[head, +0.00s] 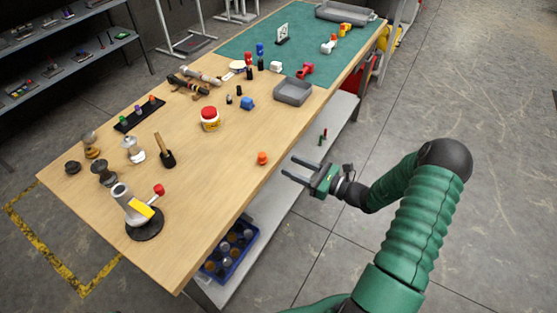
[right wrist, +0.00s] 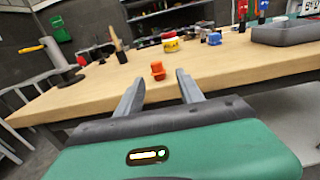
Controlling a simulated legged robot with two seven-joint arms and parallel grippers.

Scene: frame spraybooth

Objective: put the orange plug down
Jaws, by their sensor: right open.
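The orange plug (head: 262,158) stands on the wooden table (head: 222,190) near its right-hand edge. In the right wrist view the orange plug (right wrist: 158,70) stands on the tabletop, beyond and between the fingertips, apart from both fingers. My right gripper (head: 287,168) is open and empty, just off the table's edge beside the plug. It also shows in the right wrist view (right wrist: 158,82) with its two grey fingers spread. My left gripper is not in view.
A red-lidded jar (head: 209,119), a blue plug (head: 246,103) and a grey tray (head: 293,91) stand farther back. A brush (head: 165,152) and a grey tool on a black base (head: 142,215) stand to the left. The tabletop around the plug is clear.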

